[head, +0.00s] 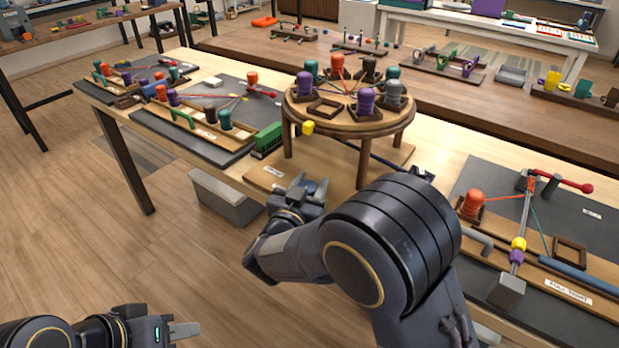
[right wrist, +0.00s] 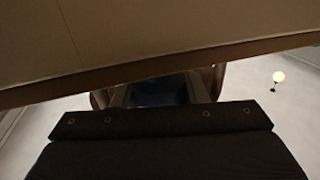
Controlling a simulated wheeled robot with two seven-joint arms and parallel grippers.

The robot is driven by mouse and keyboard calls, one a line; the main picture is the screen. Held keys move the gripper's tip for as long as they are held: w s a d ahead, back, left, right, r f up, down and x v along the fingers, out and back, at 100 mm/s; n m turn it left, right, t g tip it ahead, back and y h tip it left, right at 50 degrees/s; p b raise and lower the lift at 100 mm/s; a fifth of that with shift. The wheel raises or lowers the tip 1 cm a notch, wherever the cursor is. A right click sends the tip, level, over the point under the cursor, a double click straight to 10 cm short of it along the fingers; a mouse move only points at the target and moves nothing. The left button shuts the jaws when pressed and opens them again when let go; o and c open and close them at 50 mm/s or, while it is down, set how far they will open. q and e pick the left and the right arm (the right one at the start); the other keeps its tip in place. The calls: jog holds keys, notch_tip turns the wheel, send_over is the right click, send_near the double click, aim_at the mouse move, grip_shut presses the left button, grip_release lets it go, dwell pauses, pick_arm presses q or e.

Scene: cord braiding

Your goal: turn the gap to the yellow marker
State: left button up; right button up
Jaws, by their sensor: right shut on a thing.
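The round wooden braiding disc (head: 349,126) stands on legs at the table's front edge. It carries several bobbins in red, purple, teal, grey and dark brown. An empty square frame (head: 325,109), the gap, is at the disc's front left. The yellow marker (head: 308,128) is at the disc's near edge, slightly left of the gap. My right gripper (head: 316,188) is in front of and below the disc's rim. It is shut on a small dark thing, mostly hidden, also dark in the right wrist view (right wrist: 163,91). My left gripper (head: 185,330) is low at the left, away from the table; its jaw opening is unclear.
A board with bobbins and cords (head: 192,118) lies left of the disc, with a green block (head: 268,138) beside it. A right-hand station has a red bobbin (head: 472,204) and metal rod.

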jog(key=shift+h, duration=0.3)
jog(key=o, duration=1)
jog(key=v, duration=0.7)
jog(key=shift+s+a+p, duration=0.2)
jog(key=shift+s+p, duration=0.15)
jog(key=shift+w+r, duration=0.1)
